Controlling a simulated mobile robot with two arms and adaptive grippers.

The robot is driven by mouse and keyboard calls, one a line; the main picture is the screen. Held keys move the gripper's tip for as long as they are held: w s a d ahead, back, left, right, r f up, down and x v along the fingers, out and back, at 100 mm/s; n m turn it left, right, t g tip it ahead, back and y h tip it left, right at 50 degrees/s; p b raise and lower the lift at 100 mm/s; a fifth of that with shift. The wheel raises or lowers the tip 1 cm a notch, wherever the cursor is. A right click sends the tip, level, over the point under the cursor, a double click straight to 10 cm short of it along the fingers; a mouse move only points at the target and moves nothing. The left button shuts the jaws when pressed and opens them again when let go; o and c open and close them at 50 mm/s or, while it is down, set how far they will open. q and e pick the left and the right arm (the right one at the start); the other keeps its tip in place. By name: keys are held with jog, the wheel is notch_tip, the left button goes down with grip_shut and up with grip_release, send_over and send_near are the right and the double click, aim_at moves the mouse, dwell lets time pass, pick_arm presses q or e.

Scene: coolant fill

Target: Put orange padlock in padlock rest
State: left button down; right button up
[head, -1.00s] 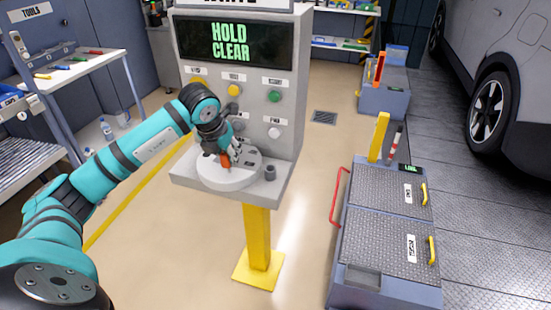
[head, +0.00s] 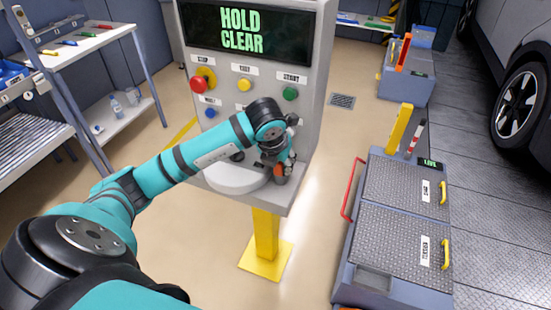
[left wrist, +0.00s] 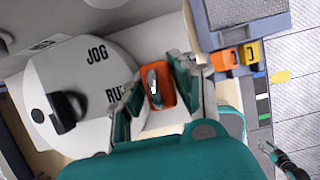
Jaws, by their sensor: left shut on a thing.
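My left gripper (head: 277,163) is shut on the orange padlock (left wrist: 160,88), which sits between its fingers in the left wrist view. In the head view the padlock (head: 279,170) shows as a small orange patch at the right end of the console's shelf, directly over a small dark grey cup (head: 281,179), which looks like the padlock rest. I cannot tell whether the padlock touches the cup or is inside it. The white selector disc (head: 232,181), labelled JOG in the left wrist view, lies to the left, with its black knob (left wrist: 68,108).
The console (head: 250,125) carries a red stop button (head: 202,80), a yellow button (head: 244,85) and a green button (head: 290,93) above the shelf. A blue-grey cart (head: 400,220) with a red rail (head: 353,188) stands to the right. Open floor lies between them.

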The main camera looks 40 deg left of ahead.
pick_arm(q)
jog(key=c, duration=1.5)
grip_release()
jog(key=shift+a+f, duration=0.1)
jog(key=shift+a, duration=0.05)
jog(key=shift+c, duration=0.2)
jog(key=o, duration=0.5)
jog(key=shift+s+d+r, duration=0.1)
jog(key=shift+d+r, duration=0.1)
jog(key=shift+d, duration=0.25)
jog(key=shift+c, duration=0.2)
jog(key=shift+a, duration=0.15)
jog(key=shift+r, duration=0.1)
jog(key=b+v, duration=0.1)
jog(key=v, duration=0.3)
jog(key=shift+r, duration=0.1)
jog(key=v, duration=0.7)
jog(key=shift+r+b, duration=0.25)
jog(key=shift+b, duration=0.15)
pick_arm(e)
jog(key=shift+w+d+f, duration=0.6)
jog(key=shift+d+f, duration=0.15)
jog(key=shift+f, duration=0.2)
pick_arm(q)
jog(key=shift+s+d, duration=0.15)
jog(key=shift+d, duration=0.15)
